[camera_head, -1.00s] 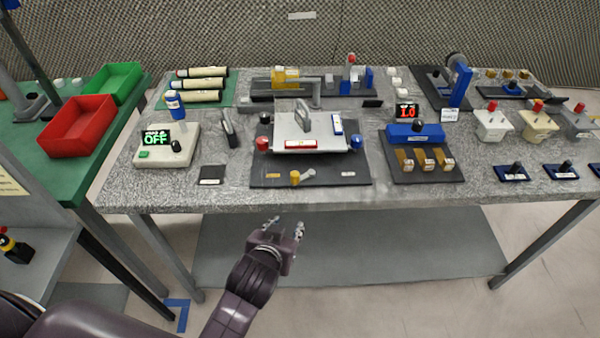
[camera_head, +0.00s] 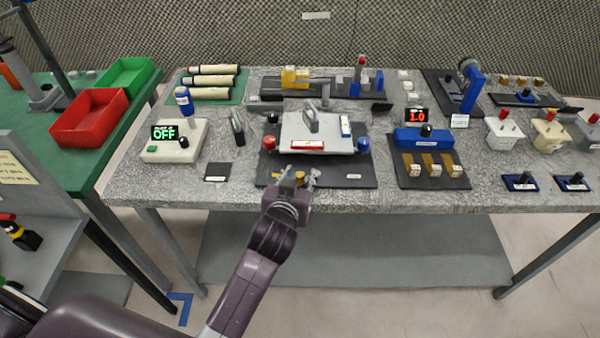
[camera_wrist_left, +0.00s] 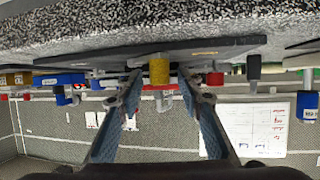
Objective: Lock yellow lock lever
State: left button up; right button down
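The yellow lock lever (camera_head: 299,178) sits at the front of the dark base plate (camera_head: 344,180) of the middle fixture. Its yellow end shows in the wrist view (camera_wrist_left: 159,70) as a short yellow cylinder. My left gripper (camera_head: 298,179) is open at the front edge of this plate. Its two fingertips in the wrist view (camera_wrist_left: 160,88) lie to either side of the yellow end, with gaps visible on both sides. The lever's grey arm is mostly hidden by the gripper in the head view. My right gripper is not in view.
A control box (camera_head: 160,150) reading OFF is on the left, a blue fixture (camera_head: 422,139) on the right.

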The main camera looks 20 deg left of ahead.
pick_arm(q)
jog(key=shift+w+f, duration=0.15)
jog(key=shift+w, duration=0.25)
jog(key=shift+c, duration=0.3)
grip_shut()
